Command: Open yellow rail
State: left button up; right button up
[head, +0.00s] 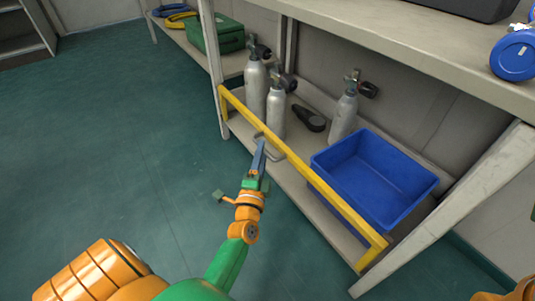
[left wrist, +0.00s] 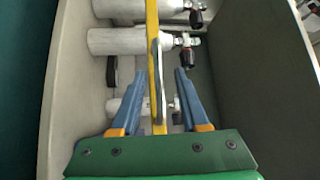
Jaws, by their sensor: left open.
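The yellow rail (head: 315,178) runs along the front of the lower shelf, in front of the cylinders and the blue bin. A grey handle (head: 272,155) is fixed near its middle. My left gripper (head: 260,145) is at this handle, its blue fingers pointing toward it. In the left wrist view the yellow rail (left wrist: 152,45) runs up the picture and the handle (left wrist: 158,75) shows between the two spread fingers (left wrist: 160,73). I cannot tell whether a finger touches it. My right gripper is not in view.
A green case (head: 218,35) sits farther left. The green floor (head: 110,130) at left is clear.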

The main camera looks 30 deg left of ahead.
pick_arm(q)
jog(key=shift+x, duration=1.1)
grip_shut()
dwell(0.5)
